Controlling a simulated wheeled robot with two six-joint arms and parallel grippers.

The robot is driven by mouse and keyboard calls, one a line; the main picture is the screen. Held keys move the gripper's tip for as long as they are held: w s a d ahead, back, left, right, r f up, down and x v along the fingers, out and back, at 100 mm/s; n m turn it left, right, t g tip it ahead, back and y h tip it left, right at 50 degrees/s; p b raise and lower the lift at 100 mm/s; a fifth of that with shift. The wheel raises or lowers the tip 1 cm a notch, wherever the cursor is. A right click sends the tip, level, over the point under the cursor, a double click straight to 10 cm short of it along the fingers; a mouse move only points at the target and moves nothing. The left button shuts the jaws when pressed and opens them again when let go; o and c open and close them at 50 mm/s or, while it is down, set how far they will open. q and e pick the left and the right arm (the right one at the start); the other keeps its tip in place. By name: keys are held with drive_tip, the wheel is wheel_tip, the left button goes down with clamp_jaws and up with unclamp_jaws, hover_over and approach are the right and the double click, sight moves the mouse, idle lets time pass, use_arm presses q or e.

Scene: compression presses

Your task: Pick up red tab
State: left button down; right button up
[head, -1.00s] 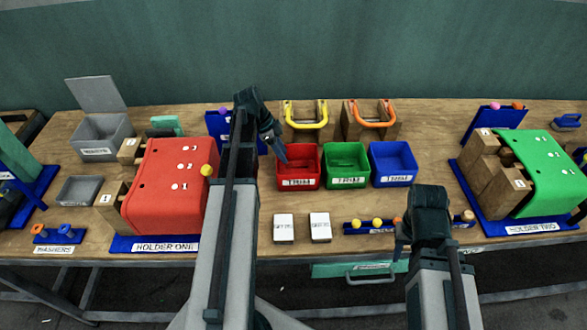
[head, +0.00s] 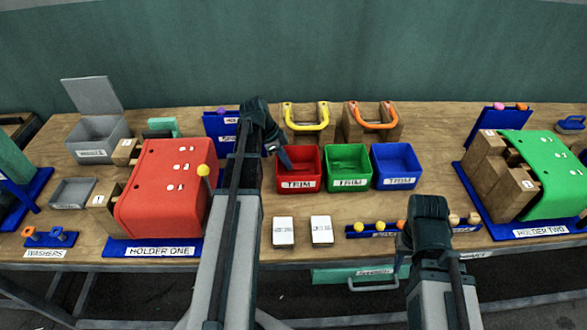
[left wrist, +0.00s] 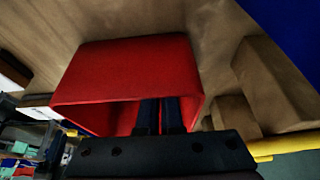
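The red TRIM bin (head: 299,184) stands in the middle of the table. My left gripper (head: 285,157) reaches down at its upper left edge. In the left wrist view, the red bin (left wrist: 120,65) is close, and my left gripper's two dark fingers (left wrist: 161,115) point into its opening, close together. No separate red tab can be made out; the bin's inside is mostly hidden. My right gripper (head: 404,246) hangs near the front edge, by the blue peg rack (head: 385,235), its fingertips largely hidden.
A green TRIM bin (head: 347,182) and a blue TRIM bin (head: 396,182) stand right of the red one. Yellow (head: 306,124) and orange (head: 373,124) handles on wooden blocks are behind. The red holder (head: 163,190) is left, the green holder (head: 543,170) right.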

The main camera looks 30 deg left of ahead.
idle(0.3)
use_arm(q)
wheel_tip(320, 180, up, 10)
drive_tip(key=p, duration=1)
